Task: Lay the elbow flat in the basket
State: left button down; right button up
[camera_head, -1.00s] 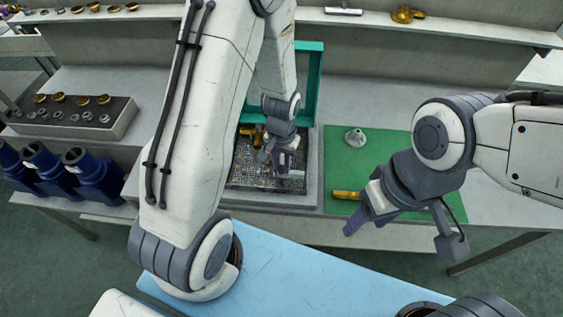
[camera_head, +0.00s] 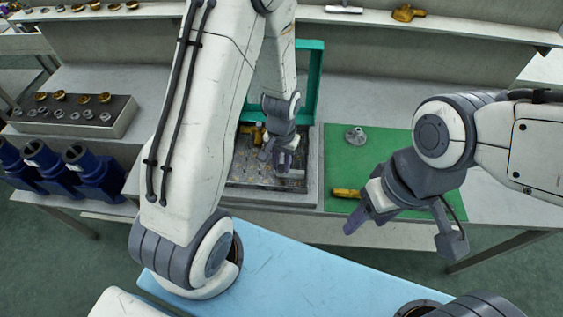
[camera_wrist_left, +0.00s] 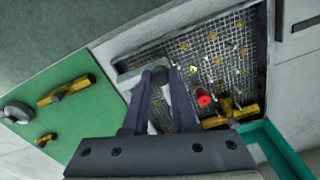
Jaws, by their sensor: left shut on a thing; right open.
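The basket (camera_head: 245,178) is a dark wire-mesh tray sunk in the bench; its mesh fills the upper right of the left wrist view (camera_wrist_left: 185,50). My left gripper (camera_head: 277,162) is down at the basket, shut on a light grey piece that looks like the elbow (camera_head: 291,174). In the left wrist view the elbow (camera_wrist_left: 130,75) shows between and beside the fingertips (camera_wrist_left: 160,80), over the mesh near its edge. I cannot tell whether it touches the mesh. My right gripper (camera_head: 402,228) is open and empty in front of the green mat.
Brass parts (camera_wrist_left: 225,117) and a red round piece (camera_wrist_left: 204,99) lie in the basket. A teal frame (camera_head: 312,85) stands behind it. The green mat (camera_head: 385,160) holds a grey flange (camera_head: 356,136) and a brass part (camera_head: 346,193). Blue pumps (camera_head: 92,172) stand left.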

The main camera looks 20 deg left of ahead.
pick_arm(q)
jog(key=shift+f, duration=0.2)
jog(key=shift+f+b, duration=1.5)
jog(key=shift+f, duration=0.35)
jog(key=c, duration=0.6)
grip_release()
jog(key=shift+c, duration=0.2)
notch_tip(320, 180, up, 10)
jog(key=shift+r, duration=0.25)
